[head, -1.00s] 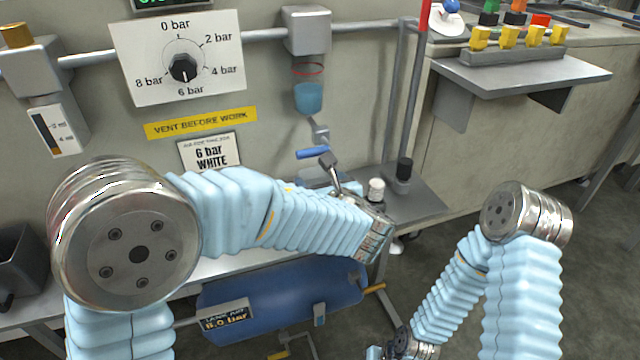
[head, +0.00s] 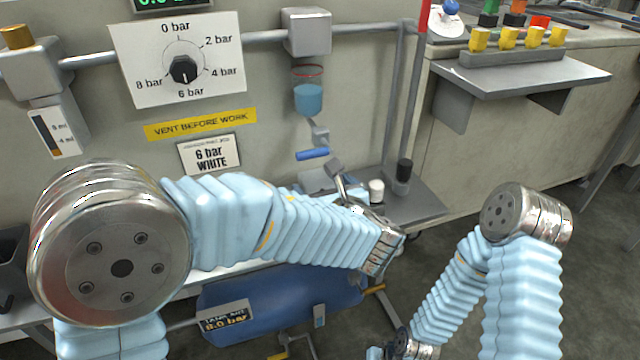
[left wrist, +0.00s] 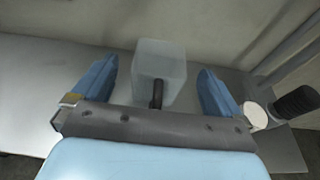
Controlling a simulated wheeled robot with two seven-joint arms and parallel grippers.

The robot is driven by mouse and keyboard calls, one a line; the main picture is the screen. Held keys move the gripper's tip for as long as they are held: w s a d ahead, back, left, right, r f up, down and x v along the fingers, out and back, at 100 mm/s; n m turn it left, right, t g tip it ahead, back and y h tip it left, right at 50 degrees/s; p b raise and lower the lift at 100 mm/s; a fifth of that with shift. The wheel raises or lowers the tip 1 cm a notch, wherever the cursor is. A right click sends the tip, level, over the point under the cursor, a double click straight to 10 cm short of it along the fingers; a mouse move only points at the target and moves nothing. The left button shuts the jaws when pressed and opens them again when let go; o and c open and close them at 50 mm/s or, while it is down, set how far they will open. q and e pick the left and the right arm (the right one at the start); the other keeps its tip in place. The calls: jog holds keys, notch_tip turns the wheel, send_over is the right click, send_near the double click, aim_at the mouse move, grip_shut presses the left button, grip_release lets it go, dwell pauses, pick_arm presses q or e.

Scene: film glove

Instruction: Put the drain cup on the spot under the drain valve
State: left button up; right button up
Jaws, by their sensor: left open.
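The drain cup (left wrist: 160,62) is a pale translucent square cup with a dark handle towards me. In the left wrist view it stands upright on the grey shelf, between the blue fingers of my left gripper (left wrist: 156,78). The gripper is open, with a gap on both sides of the cup. In the head view my left gripper (head: 345,186) is over the shelf below the drain valve (head: 312,154), which has a blue lever.
A white cap (left wrist: 253,115) and a black knob (left wrist: 295,102) stand close right of the gripper. A bowl with blue liquid (head: 308,97) hangs above the valve. A blue tank (head: 270,300) lies below the shelf (head: 418,205).

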pick_arm(q)
jog(key=v, duration=0.9)
jog(key=shift+s, duration=0.15)
